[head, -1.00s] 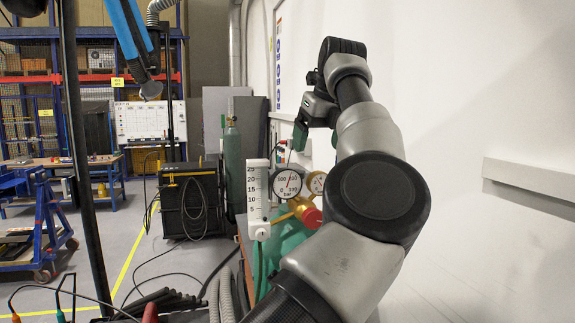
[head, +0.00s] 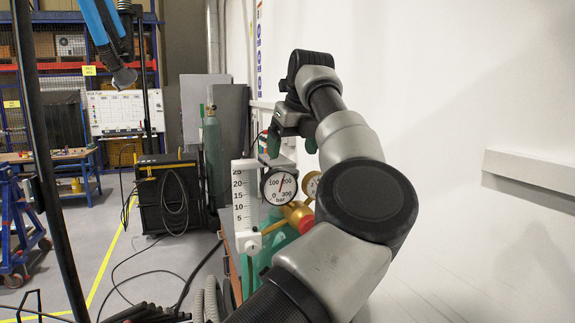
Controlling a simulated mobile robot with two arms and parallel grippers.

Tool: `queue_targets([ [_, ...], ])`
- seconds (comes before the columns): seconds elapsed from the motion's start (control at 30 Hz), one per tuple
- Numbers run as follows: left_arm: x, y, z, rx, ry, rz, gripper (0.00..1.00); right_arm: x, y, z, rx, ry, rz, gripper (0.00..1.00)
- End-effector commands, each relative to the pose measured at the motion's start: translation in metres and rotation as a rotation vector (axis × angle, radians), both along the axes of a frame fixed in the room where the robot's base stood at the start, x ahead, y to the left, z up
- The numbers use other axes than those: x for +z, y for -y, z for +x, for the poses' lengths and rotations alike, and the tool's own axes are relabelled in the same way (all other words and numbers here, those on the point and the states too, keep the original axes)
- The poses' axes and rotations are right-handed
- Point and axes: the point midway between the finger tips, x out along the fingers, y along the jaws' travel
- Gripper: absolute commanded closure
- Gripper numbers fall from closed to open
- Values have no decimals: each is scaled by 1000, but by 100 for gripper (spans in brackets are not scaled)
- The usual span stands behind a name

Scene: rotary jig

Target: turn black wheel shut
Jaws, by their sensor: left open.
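My left gripper (head: 292,144) is open, with green pads on its fingers. It hangs above and just behind the pressure gauges, close to the white wall, and nothing shows between its fingers. Below it are a round white gauge marked in bar (head: 279,186), a second gauge (head: 312,186) partly covered by my arm, and a brass regulator (head: 297,213) with a red part at its end. A white flow tube with a scale (head: 246,207) stands left of them. I cannot make out the black wheel; my forearm hides part of this area. My right gripper is not in view.
A white wall (head: 470,80) with a ledge (head: 530,178) runs along the right. A green cylinder (head: 211,160) and a black welding unit (head: 168,195) stand behind on the left. Hoses and cables lie on the floor.

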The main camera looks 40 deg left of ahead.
Motion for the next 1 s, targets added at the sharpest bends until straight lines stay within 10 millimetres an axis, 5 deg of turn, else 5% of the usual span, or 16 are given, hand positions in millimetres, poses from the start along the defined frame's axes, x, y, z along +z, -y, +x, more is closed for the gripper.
queue_targets([
  [0.3,-43,-18,6,2,-1,0,14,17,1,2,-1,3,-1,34],
  [0.7,-52,-21,7,0,0,1,14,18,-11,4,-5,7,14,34],
  [1.0,-51,-21,7,1,1,1,60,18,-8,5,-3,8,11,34],
])
